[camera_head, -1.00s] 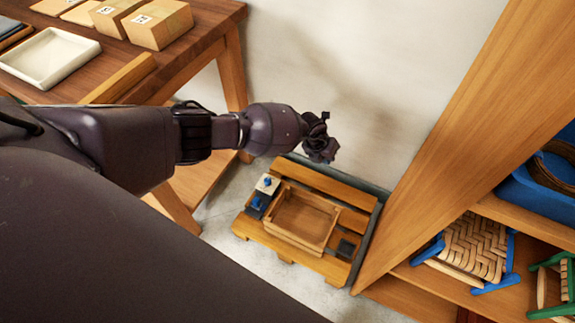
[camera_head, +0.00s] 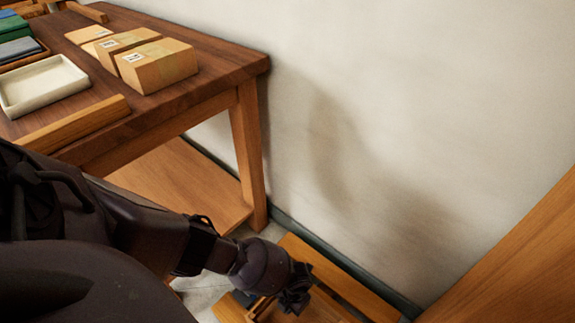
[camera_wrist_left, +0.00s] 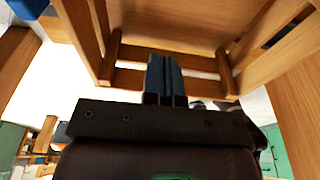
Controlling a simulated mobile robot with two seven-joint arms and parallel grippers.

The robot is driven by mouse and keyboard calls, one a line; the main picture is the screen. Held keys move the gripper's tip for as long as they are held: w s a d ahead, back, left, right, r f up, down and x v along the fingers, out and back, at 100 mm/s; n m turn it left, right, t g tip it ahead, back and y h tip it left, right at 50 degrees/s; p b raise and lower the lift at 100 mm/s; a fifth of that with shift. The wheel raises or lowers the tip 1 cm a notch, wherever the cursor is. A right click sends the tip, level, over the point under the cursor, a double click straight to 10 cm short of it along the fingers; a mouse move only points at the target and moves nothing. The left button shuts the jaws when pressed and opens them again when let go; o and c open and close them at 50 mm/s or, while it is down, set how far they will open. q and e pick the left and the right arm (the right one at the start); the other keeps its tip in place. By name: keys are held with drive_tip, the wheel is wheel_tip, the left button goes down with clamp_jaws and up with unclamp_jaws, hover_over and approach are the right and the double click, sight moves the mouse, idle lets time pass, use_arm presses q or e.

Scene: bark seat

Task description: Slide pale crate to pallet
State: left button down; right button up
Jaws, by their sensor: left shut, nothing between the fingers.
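The low pallet (camera_head: 352,284) of wooden slats lies on the floor by the wall, cut off by the bottom edge of the head view. The pale wooden crate (camera_head: 264,308) sits on it, mostly hidden by my left gripper and the frame edge. My left gripper (camera_head: 296,299) is shut and empty, pointing down at the crate. In the left wrist view its closed fingers (camera_wrist_left: 165,78) are in front of wooden boards of the crate (camera_wrist_left: 130,77); whether they touch is unclear. My right gripper is not in view.
A wooden table (camera_head: 200,98) at the left holds cardboard boxes (camera_head: 157,66) and a cream tray (camera_head: 42,86). A table leg (camera_head: 248,150) stands close to my left arm. The wall is behind, and a wooden upright (camera_head: 520,265) bounds the right side.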

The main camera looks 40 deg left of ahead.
use_arm(q)
drive_tip(key=s, duration=1)
drive_tip(key=shift+s+d+p, duration=0.1)
drive_tip(key=shift+d+p, duration=0.15)
drive_tip(key=shift+p, duration=0.05)
drive_tip(key=shift+s+f+b, duration=0.15)
drive_tip(key=shift+f+b, duration=0.2)
drive_tip(key=shift+f, duration=0.45)
drive_tip(key=shift+w, duration=0.2)
